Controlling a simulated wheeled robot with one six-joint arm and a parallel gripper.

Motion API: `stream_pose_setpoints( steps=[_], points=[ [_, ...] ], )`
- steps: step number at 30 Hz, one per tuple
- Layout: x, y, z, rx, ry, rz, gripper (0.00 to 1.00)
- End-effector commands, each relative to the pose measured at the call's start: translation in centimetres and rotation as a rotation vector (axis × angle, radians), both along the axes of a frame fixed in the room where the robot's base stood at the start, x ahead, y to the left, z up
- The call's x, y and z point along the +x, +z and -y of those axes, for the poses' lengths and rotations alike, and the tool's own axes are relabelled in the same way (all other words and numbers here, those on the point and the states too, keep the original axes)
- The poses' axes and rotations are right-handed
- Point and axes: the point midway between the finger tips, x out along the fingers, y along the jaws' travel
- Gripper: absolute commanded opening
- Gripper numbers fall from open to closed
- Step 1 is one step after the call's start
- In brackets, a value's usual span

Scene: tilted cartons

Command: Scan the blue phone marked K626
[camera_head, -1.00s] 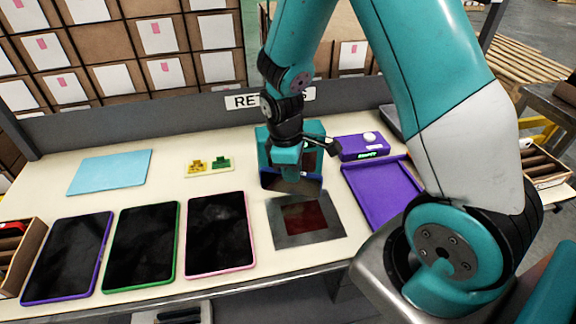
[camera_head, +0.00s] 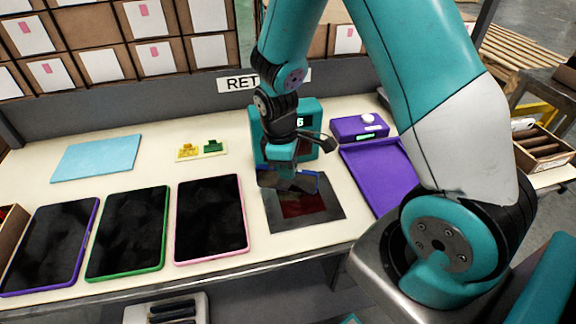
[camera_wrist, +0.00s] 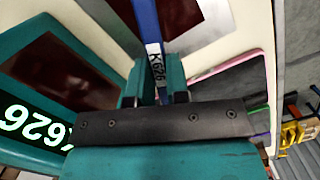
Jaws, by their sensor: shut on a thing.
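My gripper (camera_head: 289,170) is shut on the blue phone (camera_head: 290,182), which it holds over the far part of a grey pad with a dark red window (camera_head: 303,204). In the wrist view the phone (camera_wrist: 147,22) shows edge-on between my gripper's fingers (camera_wrist: 154,88), with a white K626 label on its edge. The teal scanner (camera_head: 308,109) stands just behind my gripper, partly hidden by it. In the wrist view the scanner (camera_wrist: 100,98) has a dark red window, and its lit display reads K626.
A purple tray (camera_head: 375,177) and a purple box with a white button (camera_head: 359,128) are at the right. Three dark tablets, including a pink-edged one (camera_head: 210,222), lie at the left front. A light blue panel (camera_head: 97,158) and a small yellow-green block set (camera_head: 202,149) lie behind them.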

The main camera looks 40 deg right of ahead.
Motion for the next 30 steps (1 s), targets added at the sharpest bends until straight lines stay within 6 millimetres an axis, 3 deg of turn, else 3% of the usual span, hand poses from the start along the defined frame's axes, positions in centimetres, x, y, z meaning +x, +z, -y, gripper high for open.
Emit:
stream_pose_setpoints(
  steps=[17,30],
  points=[
    [0.0,0.1,0.0,0.0,0.0,0.0,0.0],
    [0.0,5.2,0.0,-0.001,0.0,0.001,0.0]
  ],
)
